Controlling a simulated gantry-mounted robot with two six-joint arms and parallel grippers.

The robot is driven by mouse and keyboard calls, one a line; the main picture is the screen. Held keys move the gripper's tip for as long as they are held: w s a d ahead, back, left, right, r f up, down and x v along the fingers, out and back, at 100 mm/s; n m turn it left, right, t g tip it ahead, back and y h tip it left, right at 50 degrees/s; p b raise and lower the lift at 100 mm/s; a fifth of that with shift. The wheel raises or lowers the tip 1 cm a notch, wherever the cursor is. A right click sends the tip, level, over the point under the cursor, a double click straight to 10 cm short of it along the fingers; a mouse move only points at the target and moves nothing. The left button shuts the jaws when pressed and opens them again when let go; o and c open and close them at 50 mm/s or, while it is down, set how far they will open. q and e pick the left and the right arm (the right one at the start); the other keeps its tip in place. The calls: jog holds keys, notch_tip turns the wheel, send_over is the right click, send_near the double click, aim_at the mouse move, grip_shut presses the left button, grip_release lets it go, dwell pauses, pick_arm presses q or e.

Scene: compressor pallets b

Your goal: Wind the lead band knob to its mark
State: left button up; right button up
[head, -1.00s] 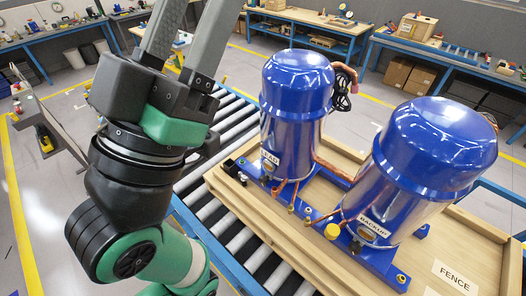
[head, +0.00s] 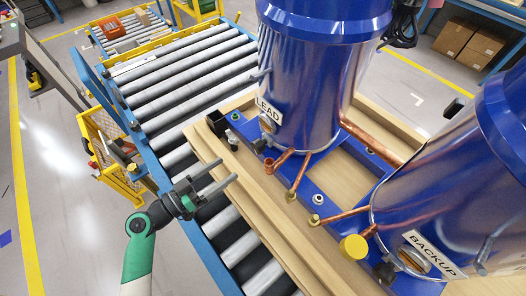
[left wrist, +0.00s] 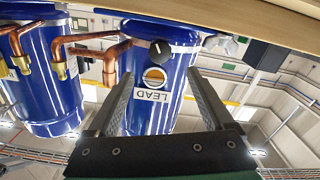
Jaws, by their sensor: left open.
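The lead compressor (head: 310,85) is a tall blue cylinder with a LEAD label (head: 268,110), standing on the pallet (head: 262,190). In the left wrist view, its black knob (left wrist: 160,50) with a small pale pointer line sits beside a round orange-and-white window (left wrist: 155,77) and the upside-down label. A small dark part below the label in the head view (head: 259,146) looks like this knob. My left gripper (head: 225,171) is open and empty, left of the pallet, fingers towards the compressor; they also show in the wrist view (left wrist: 160,78), apart from the knob. I cannot make out the mark.
The backup compressor (head: 450,170) stands at right, with copper pipes (head: 372,140) and a yellow cap (head: 353,247) between the two. A black block (head: 217,122) sits at the pallet's left corner. The roller conveyor (head: 185,75) runs underneath and behind.

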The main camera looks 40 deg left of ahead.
aim_at(254, 148)
pick_arm(q)
jog(key=shift+r, duration=0.15)
jog(key=w, duration=0.3)
jog(key=w+p, duration=0.1)
jog(key=w, duration=0.3)
jog(key=w+d, duration=0.1)
jog(key=w, duration=0.3)
jog(key=shift+w+d+p, duration=0.1)
jog(key=shift+w+p, duration=0.1)
jog(key=shift+p, duration=0.15)
grip_shut()
